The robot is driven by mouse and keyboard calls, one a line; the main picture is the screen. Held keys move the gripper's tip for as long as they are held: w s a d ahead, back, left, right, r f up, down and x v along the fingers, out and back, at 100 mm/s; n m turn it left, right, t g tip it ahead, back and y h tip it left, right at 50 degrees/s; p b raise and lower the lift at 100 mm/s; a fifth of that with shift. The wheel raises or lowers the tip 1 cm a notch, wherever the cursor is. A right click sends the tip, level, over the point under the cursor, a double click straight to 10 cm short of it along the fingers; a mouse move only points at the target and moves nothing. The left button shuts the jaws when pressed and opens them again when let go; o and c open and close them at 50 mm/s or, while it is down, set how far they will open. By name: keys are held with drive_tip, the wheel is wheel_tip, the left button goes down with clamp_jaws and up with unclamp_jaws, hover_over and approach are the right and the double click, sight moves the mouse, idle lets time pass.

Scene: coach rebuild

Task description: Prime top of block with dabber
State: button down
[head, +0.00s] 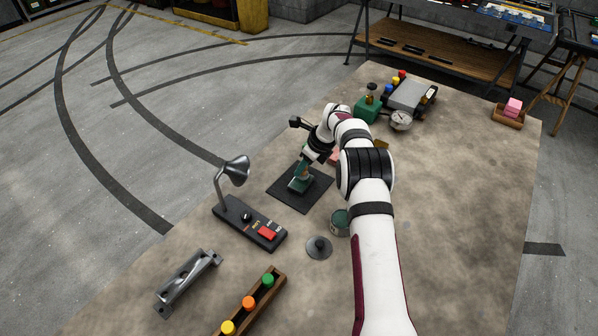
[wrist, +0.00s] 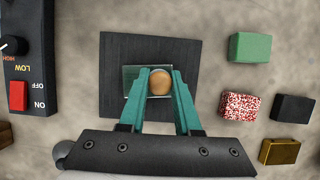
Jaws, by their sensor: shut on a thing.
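My gripper (wrist: 159,88) has teal fingers shut on the round wooden knob of the dabber (wrist: 160,82). The dabber's lower end is hidden below the knob. A greenish, shiny block (wrist: 133,76) lies under the fingers on a square black mat (wrist: 150,47). In the head view my gripper (head: 303,172) is low over the mat (head: 287,195), at the block (head: 299,186). I cannot tell whether the dabber touches the block's top. A dark green open tin (head: 341,216) stands nearer to me, beside a round grey lid-like disc (head: 318,246).
A lamp (head: 236,172) stands by a black control box (head: 250,222) with a red switch, left of the mat. Green (wrist: 250,47), red-speckled (wrist: 240,106), black (wrist: 293,108) and gold (wrist: 279,151) blocks lie to the right.

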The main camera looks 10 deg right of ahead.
drive_tip(key=shift+w+d+r, duration=0.1)
drive_tip(key=shift+w+d, duration=0.65)
drive_tip(key=shift+w, duration=0.1)
wheel_tip(320, 180, up, 8)
idle(0.4)
